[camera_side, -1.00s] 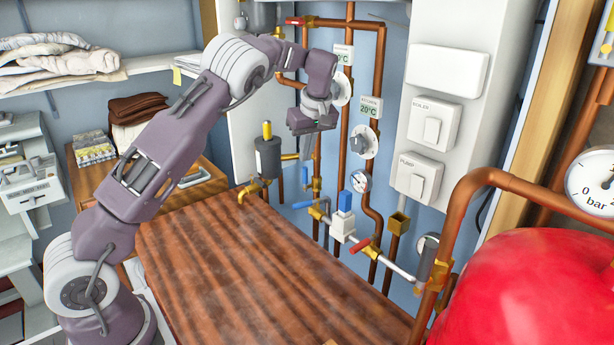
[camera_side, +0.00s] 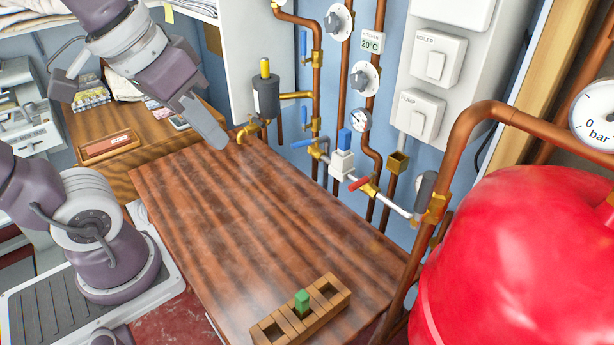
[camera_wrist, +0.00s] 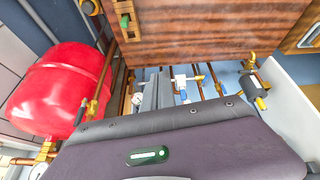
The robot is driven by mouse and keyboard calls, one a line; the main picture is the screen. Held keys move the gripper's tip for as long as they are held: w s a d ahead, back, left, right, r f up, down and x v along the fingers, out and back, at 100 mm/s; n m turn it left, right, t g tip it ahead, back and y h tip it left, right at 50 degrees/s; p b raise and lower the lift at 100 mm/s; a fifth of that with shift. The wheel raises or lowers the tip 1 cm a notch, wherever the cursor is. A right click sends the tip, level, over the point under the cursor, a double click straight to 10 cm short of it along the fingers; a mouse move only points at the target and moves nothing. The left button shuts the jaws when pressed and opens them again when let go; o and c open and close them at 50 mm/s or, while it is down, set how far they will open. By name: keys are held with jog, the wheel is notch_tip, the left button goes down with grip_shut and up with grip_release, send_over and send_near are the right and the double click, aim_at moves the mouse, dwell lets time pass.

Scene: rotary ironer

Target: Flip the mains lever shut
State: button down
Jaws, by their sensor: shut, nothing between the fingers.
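Several valve levers are on the wall pipework; no label tells me which is the mains lever. In the side view a red lever (camera_side: 359,183) sits slanted across a pale pipe behind the table's right edge. A blue lever (camera_side: 303,143) sticks out left of its valve. Two more blue levers, an upper one (camera_side: 303,43) and a lower one (camera_side: 304,117), stand upright along a copper pipe. My gripper (camera_side: 218,139) is shut and empty, above the table's far left part, left of all these levers and apart from them. Its fingers also show in the wrist view (camera_wrist: 158,88).
The wooden table (camera_side: 255,220) is mostly clear. A wooden rack (camera_side: 325,290) with a green block (camera_side: 302,301) stands at its front. A brass tap (camera_side: 247,132) under a grey cylinder (camera_side: 266,97) is close right of my gripper. A red tank (camera_side: 520,260) fills the right.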

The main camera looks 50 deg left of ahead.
jog(key=w+a+r+n+g, duration=0.1)
jog(key=w+a+r+n, duration=0.15)
jog(key=w, duration=0.35)
jog(key=w+a+r+n, duration=0.1)
jog(key=w+a+n, duration=0.15)
jog(key=w, duration=0.35)
jog(key=n+g+y, duration=0.2)
jog(key=n+g, duration=0.2)
jog(key=n, duration=0.5)
send_over(307, 142)
jog(key=a, duration=0.2)
notch_tip(307, 142, down, 12)
jog(key=f, duration=1.3)
jog(key=shift+s+d+f, duration=0.15)
jog(key=shift+s+d, duration=0.15)
jog(key=shift+s, duration=0.1)
